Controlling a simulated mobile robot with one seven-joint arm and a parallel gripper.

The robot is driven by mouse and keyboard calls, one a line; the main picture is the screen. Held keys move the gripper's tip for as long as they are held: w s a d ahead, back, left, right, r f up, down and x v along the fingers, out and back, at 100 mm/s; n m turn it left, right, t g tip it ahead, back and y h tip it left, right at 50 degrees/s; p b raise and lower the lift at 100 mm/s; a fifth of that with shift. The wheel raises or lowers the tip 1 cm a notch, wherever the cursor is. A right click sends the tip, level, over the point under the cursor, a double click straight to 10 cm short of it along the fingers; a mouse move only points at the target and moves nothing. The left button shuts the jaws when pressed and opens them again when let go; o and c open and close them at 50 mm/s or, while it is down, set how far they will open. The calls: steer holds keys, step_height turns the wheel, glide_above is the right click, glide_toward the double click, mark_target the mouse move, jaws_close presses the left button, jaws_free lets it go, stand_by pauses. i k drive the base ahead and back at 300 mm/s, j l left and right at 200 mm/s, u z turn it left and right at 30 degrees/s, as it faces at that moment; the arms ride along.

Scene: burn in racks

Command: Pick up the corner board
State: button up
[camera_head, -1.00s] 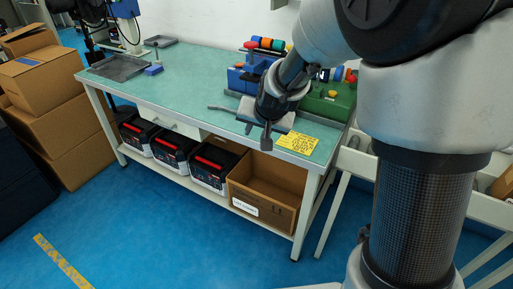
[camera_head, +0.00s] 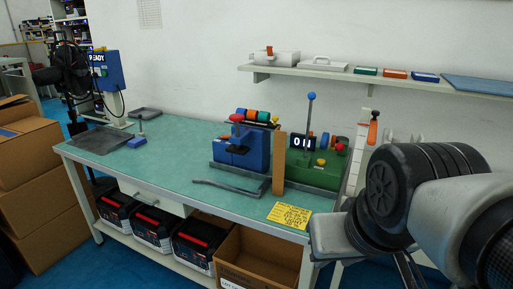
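My arm fills the lower right of the head view, close to the camera and apart from the strip. I cannot make out my gripper's fingers in this view.
The green workbench (camera_head: 180,163) has free room at its middle. A bent grey bar (camera_head: 230,188) and a yellow note (camera_head: 289,215) lie near its front edge. A wall shelf (camera_head: 350,74) hangs above. Cardboard boxes (camera_head: 28,160) stand at left.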

mark_target(280, 137)
steer(key=i+j+z, duration=0.4)
steer(key=j, duration=0.25)
steer(key=i+j+z, duration=0.2)
steer(key=j, duration=0.15)
